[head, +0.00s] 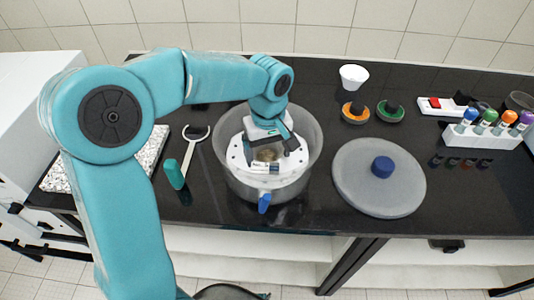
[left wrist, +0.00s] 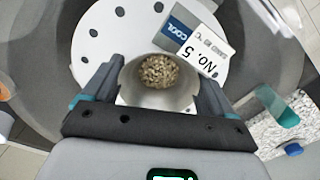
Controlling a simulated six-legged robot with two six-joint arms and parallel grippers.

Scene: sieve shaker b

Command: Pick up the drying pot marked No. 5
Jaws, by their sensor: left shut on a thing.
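The drying pot (left wrist: 160,101) is a small pale metal cup with tan granules inside. A white and blue label (left wrist: 197,42) reading "COOL" and "No. 5" shows just beyond its rim; I cannot tell whether it is fixed to the pot. The pot is over the white perforated plate (head: 236,153) inside the grey round vessel (head: 308,128). I cannot tell if it touches the plate. My left gripper (left wrist: 158,88) is shut on the pot, one finger on each side. In the head view the gripper (head: 268,148) reaches down into the vessel. My right gripper is not in view.
The grey lid (head: 400,190) with a blue knob lies right of the vessel. A white cup (head: 353,77), orange (head: 355,112) and green (head: 390,111) round items and a tube rack (head: 482,136) stand farther right.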

